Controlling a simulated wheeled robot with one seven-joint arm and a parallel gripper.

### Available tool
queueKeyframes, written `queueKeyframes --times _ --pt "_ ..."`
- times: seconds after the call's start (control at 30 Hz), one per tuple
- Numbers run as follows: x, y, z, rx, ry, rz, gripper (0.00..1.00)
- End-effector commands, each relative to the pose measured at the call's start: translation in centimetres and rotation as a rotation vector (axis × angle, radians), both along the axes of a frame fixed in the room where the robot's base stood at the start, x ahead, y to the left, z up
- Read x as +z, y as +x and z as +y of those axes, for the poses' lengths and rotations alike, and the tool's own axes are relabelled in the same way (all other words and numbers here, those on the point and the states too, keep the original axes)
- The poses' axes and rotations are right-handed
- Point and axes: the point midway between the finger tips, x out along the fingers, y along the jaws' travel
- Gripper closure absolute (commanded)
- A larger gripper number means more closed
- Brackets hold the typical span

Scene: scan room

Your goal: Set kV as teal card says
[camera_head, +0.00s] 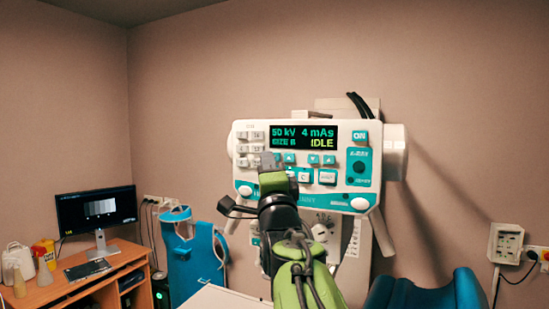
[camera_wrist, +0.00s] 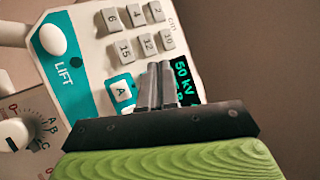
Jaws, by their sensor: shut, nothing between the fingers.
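The white and teal X-ray control panel (camera_head: 350,190) is on the wall side, facing me. Its display (camera_head: 303,137) reads "50 kV 4 mAs" over a size line and "IDLE"; "50 kV" also shows in the wrist view (camera_wrist: 184,80). Small teal arrow buttons (camera_head: 314,159) sit below the display, some hidden by my arm. My gripper (camera_head: 267,160) is in front of the panel's left part. In the wrist view its fingers (camera_wrist: 158,68) are together and empty, over the area between button A (camera_wrist: 122,90) and the display. Contact cannot be told. I cannot make out a teal card.
Grey numbered keys (camera_wrist: 140,30) lie left of the display. An ON button (camera_head: 361,136) is at upper right. A dial (camera_wrist: 14,134) is at the wrist view's lower left. A desk (camera_head: 75,285) with monitor (camera_head: 97,212), a blue apron (camera_head: 190,250) and a blue chair (camera_head: 425,292) stand around.

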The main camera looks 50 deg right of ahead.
Motion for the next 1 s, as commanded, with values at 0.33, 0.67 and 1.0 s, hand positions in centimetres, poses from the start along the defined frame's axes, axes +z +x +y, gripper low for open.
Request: queueKeyframes --times 0.33,0.67,1.0 --pt "0.0 0.0 0.0 0.0 0.0 0.0 1.0" --pt "-0.01 0.03 -0.11 0.0 0.0 0.0 1.0" --pt "0.01 0.29 -0.82 0.0 0.0 0.0 1.0"
